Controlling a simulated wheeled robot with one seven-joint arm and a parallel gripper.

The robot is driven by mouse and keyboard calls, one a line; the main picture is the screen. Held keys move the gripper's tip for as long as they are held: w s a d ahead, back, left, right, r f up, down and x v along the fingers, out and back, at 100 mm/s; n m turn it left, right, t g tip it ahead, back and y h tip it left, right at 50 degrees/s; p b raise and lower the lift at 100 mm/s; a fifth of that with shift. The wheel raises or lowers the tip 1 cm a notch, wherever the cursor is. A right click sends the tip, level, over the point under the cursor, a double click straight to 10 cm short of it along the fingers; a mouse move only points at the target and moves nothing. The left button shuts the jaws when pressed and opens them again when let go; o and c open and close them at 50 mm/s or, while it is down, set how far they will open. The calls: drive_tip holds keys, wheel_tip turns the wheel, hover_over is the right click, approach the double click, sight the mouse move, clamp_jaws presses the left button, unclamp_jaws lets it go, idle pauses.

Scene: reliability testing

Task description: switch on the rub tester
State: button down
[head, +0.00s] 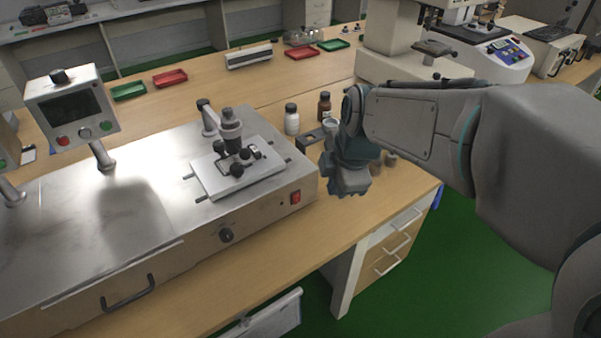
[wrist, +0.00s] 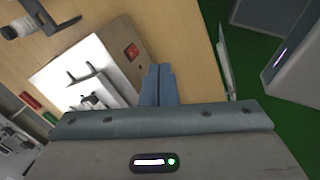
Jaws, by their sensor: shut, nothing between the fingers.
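The rub tester (head: 110,200) is a long grey metal machine on the wooden bench, with a small clamp stage on top. In the wrist view the machine (wrist: 62,68) lies left of the fingers, with the red switch (wrist: 132,51) just up and left of the tips. My gripper (head: 347,192) is shut and empty, right of the switch and apart from it. Its shut fingers show in the wrist view (wrist: 158,69). The switch's position is too small to tell.
A white bottle (head: 292,119) and a brown bottle (head: 325,106) stand behind the machine's right end. A control box with a screen (head: 72,108) rises at the left. Drawers (head: 385,255) sit under the bench. Bare bench lies in front of the switch.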

sight(296, 198)
drive_tip(key=shift+w+a+f+n+b, duration=0.35)
drive_tip(key=shift+w+f+n, duration=0.05)
drive_tip(key=shift+f+n, duration=0.35)
drive_tip(key=shift+w+a+f+n+b, duration=0.35)
drive_tip(key=shift+a+f+n+b, duration=0.05)
drive_tip(key=shift+f+n, duration=0.3)
drive_tip(key=shift+w+a+f+n+b, duration=0.35)
drive_tip(key=shift+w+f+n, duration=0.05)
drive_tip(key=shift+f+n, duration=0.35)
drive_tip(key=x, duration=0.3)
drive_tip(key=w+a+x, duration=0.1)
drive_tip(key=x, duration=0.7)
drive_tip(key=shift+w+a+r+b, duration=0.3)
drive_tip(key=shift+r+b, duration=0.05)
drive_tip(key=shift+w+a, duration=0.35)
drive_tip(key=shift+w, duration=0.2)
drive_tip(key=shift+f, duration=0.15)
